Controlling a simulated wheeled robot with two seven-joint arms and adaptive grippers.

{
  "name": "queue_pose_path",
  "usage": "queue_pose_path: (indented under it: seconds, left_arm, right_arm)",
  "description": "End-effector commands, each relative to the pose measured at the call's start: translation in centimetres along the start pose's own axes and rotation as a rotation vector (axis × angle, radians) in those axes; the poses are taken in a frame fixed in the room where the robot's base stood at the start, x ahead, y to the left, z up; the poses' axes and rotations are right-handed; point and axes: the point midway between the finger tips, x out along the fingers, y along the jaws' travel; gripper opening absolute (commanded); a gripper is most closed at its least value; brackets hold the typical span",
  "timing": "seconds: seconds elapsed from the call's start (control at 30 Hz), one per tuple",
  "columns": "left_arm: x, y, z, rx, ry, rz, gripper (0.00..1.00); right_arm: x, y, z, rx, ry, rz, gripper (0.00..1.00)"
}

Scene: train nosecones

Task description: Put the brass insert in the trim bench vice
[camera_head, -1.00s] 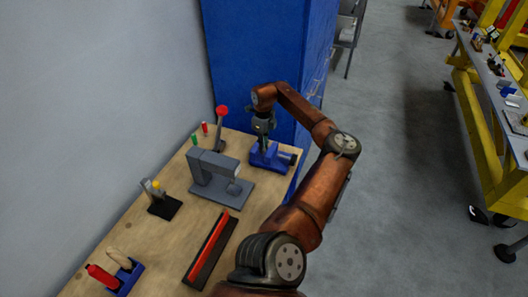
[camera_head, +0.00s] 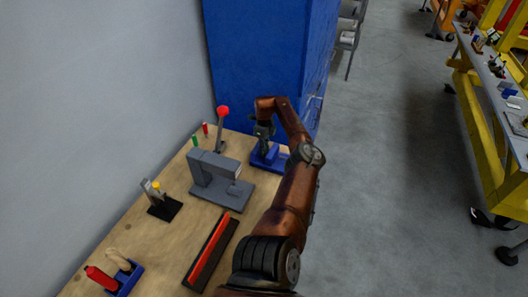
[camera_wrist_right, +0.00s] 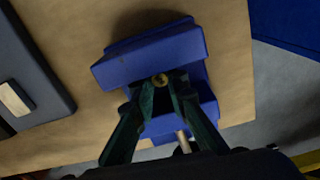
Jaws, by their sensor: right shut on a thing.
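The blue trim bench vice (camera_head: 275,160) stands at the far right end of the wooden bench. It also shows in the right wrist view (camera_wrist_right: 150,58), where its jaws lie below my gripper. My right gripper (camera_head: 264,146) points down over the vice. In the right wrist view, my right gripper (camera_wrist_right: 163,84) is shut on the small round brass insert (camera_wrist_right: 160,79), which sits between the fingertips at the vice's jaw gap. I cannot tell whether the insert touches the jaws. My left gripper is not in view.
A grey arbor press (camera_head: 220,180) with a red-knobbed lever stands left of the vice. A black tray with a red bar (camera_head: 208,250) lies nearer. A blue cabinet (camera_head: 265,65) rises behind the bench.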

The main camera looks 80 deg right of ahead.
Motion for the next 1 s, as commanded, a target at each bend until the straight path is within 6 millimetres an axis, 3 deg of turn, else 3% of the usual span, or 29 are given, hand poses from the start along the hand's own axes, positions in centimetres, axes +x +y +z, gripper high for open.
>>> queue_pose_path:
  seconds: [0.37,0.4,0.63,1.0]
  left_arm:
    - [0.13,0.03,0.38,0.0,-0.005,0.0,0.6]
    - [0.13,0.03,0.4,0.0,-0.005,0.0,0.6]
    - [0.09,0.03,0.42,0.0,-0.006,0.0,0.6]
    - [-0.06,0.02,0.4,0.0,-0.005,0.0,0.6]
  right_arm:
    - [0.54,0.01,0.06,-0.002,0.0,-0.001,0.0]
    - [0.54,0.01,0.08,-0.002,-0.001,-0.001,0.15]
    - [0.5,0.02,0.08,-0.002,-0.001,-0.001,0.31]
    - [-0.06,-0.04,0.06,-0.002,-0.001,-0.003,0.31]
